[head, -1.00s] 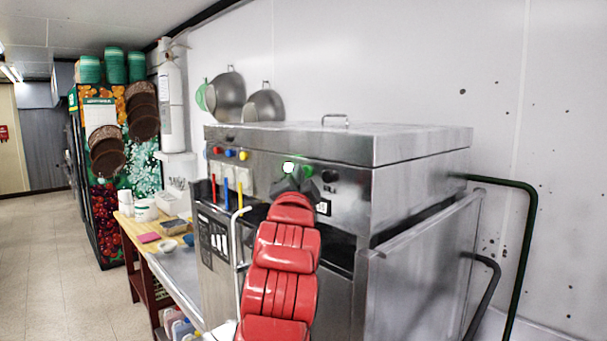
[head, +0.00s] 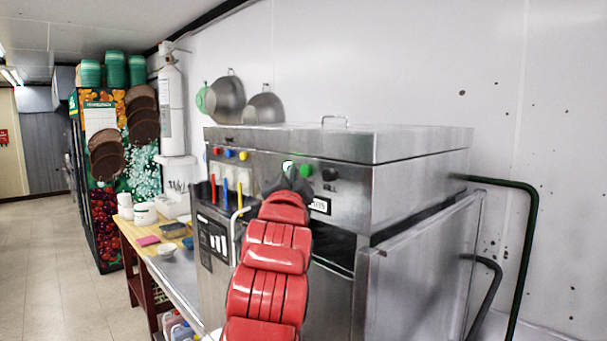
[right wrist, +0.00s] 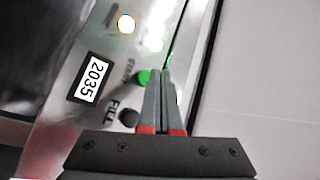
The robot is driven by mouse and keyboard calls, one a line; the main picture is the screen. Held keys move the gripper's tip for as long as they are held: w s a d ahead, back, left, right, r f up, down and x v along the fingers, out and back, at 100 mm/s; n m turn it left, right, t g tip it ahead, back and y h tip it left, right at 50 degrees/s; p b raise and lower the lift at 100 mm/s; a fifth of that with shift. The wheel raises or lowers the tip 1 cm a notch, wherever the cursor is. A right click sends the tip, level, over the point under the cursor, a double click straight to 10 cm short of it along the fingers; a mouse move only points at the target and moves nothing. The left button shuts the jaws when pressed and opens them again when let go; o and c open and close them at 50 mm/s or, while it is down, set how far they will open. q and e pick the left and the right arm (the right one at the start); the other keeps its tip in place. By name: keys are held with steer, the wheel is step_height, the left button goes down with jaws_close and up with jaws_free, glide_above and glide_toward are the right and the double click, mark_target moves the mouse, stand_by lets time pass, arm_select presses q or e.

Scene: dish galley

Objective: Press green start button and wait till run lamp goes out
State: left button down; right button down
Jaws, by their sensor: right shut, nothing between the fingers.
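A round lamp (head: 288,164) shows above the gripper tip, partly covered. My left gripper is not in view.
A black knob (head: 329,173) marked FILL is right of the button. Another bright lamp (right wrist: 126,24) shows in the wrist view. A dark curved rail (head: 530,220) stands right of the machine.

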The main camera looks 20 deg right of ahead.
steer(key=a+b, duration=0.1)
steer(key=s+a+b, duration=0.1)
steer(key=a, duration=0.1)
steer(key=a+b, duration=0.1)
steer(key=shift+s+a, duration=0.35)
steer(key=shift+w, duration=0.1)
stand_by(0.7)
